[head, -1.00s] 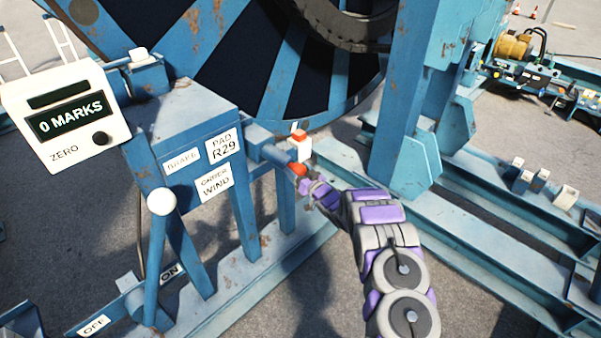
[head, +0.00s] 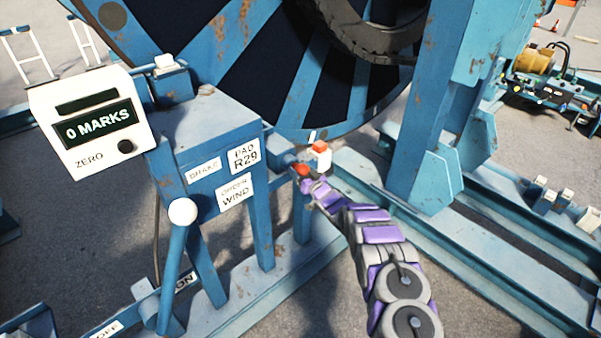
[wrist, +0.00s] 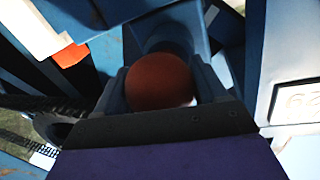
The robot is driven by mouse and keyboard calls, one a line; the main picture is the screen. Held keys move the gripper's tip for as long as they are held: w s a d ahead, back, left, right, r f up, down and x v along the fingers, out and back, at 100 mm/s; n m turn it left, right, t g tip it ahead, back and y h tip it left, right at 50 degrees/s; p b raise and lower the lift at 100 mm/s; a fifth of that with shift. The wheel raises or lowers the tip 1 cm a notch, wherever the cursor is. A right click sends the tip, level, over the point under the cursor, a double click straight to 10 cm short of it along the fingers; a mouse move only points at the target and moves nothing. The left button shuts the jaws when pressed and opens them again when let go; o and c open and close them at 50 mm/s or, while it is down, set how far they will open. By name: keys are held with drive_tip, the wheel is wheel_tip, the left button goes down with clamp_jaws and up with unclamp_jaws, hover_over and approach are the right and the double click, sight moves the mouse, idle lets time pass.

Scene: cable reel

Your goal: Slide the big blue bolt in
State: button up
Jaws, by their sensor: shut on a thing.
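The big blue bolt (head: 279,158) sticks out sideways from the blue stand, low beside the reel. Its red knob (head: 301,171) is at my gripper (head: 307,180). In the wrist view the round red knob (wrist: 160,80) sits between the two dark fingers of my gripper (wrist: 165,88), which are shut on it. The blue shaft shows behind the knob. How far the bolt sits in its hole is hidden.
The large blue reel (head: 300,80) stands behind the bolt. A white counter box (head: 92,118) reads 0 MARKS. A lever with a white ball (head: 183,212) stands at the left front. A blue post (head: 412,140) and rails are to the right.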

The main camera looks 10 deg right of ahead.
drive_tip(key=o, duration=1.4)
drive_tip(key=shift+d+r, duration=0.3)
drive_tip(key=shift+d, duration=0.05)
drive_tip(key=shift+o, duration=0.2)
drive_tip(key=shift+a+f, duration=0.1)
drive_tip(key=shift+a, duration=0.4)
drive_tip(key=shift+s+d, duration=0.3)
drive_tip(key=shift+s, duration=0.1)
drive_tip(key=p+v, duration=0.2)
drive_tip(key=v, duration=1.4)
drive_tip(key=shift+s, duration=0.2)
